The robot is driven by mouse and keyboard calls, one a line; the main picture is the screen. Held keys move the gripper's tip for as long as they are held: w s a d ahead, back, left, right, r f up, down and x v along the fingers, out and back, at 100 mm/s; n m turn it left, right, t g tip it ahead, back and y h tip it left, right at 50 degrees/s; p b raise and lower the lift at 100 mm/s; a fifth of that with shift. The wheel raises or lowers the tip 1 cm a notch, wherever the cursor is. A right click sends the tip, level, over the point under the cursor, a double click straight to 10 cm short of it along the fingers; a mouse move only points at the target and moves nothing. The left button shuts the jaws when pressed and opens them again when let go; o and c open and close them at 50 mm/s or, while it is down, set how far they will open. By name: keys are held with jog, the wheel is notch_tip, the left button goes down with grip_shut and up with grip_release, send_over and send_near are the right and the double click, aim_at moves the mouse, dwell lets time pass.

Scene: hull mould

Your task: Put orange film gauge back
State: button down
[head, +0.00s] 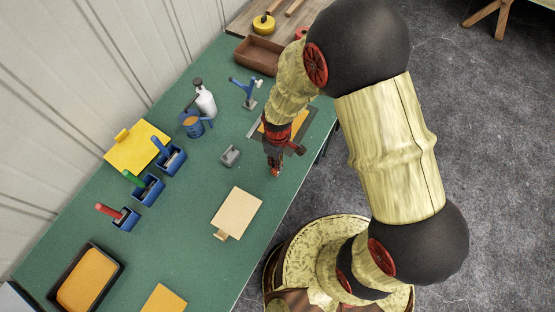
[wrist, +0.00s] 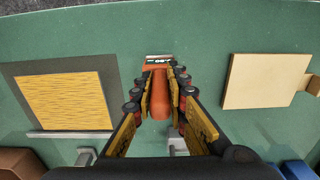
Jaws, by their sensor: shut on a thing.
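My gripper (head: 275,165) is over the green table, near its right edge. In the wrist view my gripper (wrist: 160,88) is shut on the orange film gauge (wrist: 160,103), whose orange handle lies between the fingers. The gauge's pale, marked end (wrist: 159,60) shows at the fingertips. In the head view only a small orange-red bit of it (head: 276,171) shows below the fingers. A small grey block (head: 230,155) stands on the table left of my gripper; part of a grey thing (wrist: 178,144) shows beyond the fingers in the wrist view.
Blue holders with red (head: 124,218), green (head: 148,189) and blue (head: 170,159) handles stand at left. A white bottle (head: 205,100), a blue mug (head: 193,125) and a blue stand (head: 248,92) are behind. A beige board (head: 237,212) lies in front. Bare table lies between.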

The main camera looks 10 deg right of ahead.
jog(key=shift+f, duration=0.1)
jog(key=c, duration=2.2)
grip_release()
jog(key=o, duration=0.4)
jog(key=shift+o, duration=0.2)
notch_tip(320, 180, up, 12)
jog(key=shift+r+p, duration=0.2)
jog(key=shift+p, duration=0.2)
jog(key=s+d+r+m+t, duration=0.1)
jog(key=d+r+m, duration=0.15)
jog(key=r, duration=0.55)
jog(key=s+d+r+m+t, duration=0.2)
jog(key=d+r, duration=0.2)
jog(key=r, duration=0.4)
jog(key=s+d+r+m+t, duration=0.2)
jog(key=s+d+r+m, duration=0.3)
jog(key=s+r, duration=0.4)
jog(key=shift+s+d+r+m+t, duration=0.25)
jog(key=shift+r+m, duration=0.2)
jog(key=shift+r, duration=0.4)
